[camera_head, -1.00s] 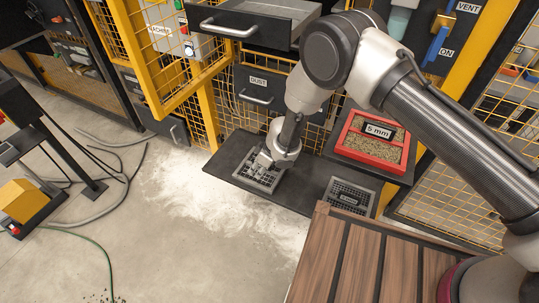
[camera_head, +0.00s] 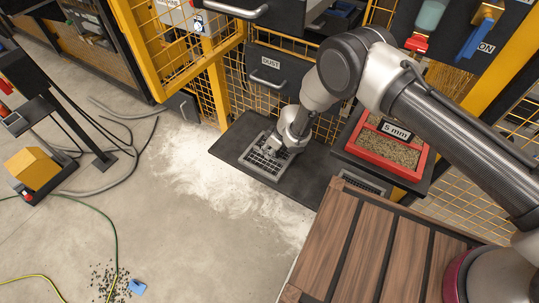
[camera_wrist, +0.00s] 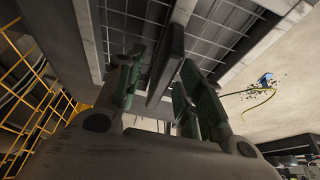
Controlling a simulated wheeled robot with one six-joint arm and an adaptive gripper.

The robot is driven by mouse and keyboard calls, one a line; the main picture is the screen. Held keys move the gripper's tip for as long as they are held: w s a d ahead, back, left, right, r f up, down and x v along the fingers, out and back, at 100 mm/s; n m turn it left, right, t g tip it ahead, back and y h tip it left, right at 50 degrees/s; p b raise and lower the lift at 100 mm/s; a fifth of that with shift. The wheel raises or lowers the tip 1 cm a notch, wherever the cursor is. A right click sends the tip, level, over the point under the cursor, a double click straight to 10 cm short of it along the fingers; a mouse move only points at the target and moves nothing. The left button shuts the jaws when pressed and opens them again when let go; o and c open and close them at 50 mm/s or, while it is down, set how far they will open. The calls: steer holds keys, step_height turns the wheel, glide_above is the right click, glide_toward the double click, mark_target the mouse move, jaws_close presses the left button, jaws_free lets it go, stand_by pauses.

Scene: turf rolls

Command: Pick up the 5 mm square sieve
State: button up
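A grey square sieve with a wire grid (camera_head: 262,160) lies on a black board low by the yellow frame. No size marking on it is readable. My gripper (camera_head: 277,148) is over its right part, pointing down. In the wrist view the grid (camera_wrist: 225,25) fills the top, and a dark bar (camera_wrist: 168,60) of it runs between my two green-padded fingers (camera_wrist: 160,92). The fingers appear apart, with a gap visible on the bar's left side. A "5 mm" label (camera_head: 396,130) is on a red-framed tray of gravel (camera_head: 404,154) to the right.
A second grey grid (camera_head: 362,180) shows partly behind the brown slatted top (camera_head: 350,235) in front. The black board (camera_head: 235,140) has bare room around the sieve. A drawer marked DUST (camera_head: 270,70) stands behind. White powder (camera_head: 200,175) covers the floor at left.

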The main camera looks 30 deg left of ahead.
jaws_close()
stand_by(0.3)
